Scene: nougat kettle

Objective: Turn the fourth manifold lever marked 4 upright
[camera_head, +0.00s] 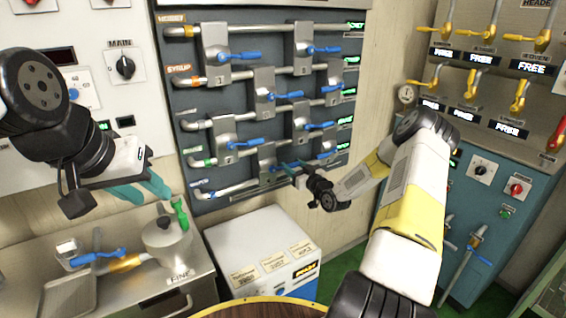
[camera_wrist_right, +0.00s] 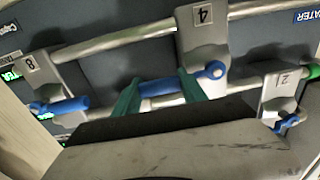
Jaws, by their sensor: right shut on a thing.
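The lever marked 4 has a grey plate (camera_wrist_right: 203,40) with a black 4 and a blue handle (camera_wrist_right: 160,87) in the right wrist view. The handle lies sideways, roughly along the pipe. In the head view the plate (camera_head: 267,158) is low on the manifold panel, and my gripper partly hides the handle. My right gripper (camera_head: 287,168) reaches it from the right. Its green fingers, also in the wrist view (camera_wrist_right: 158,92), are shut on the blue handle. My left gripper (camera_head: 147,188) is open and empty, over the counter at the left.
Other grey plates with blue levers sit close by, including lever 8 (camera_wrist_right: 42,80) and lever 2 (camera_wrist_right: 284,95). A white box (camera_head: 255,245) stands below the panel. A steel counter (camera_head: 135,285) with a lidded pot (camera_head: 165,240) is at the left.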

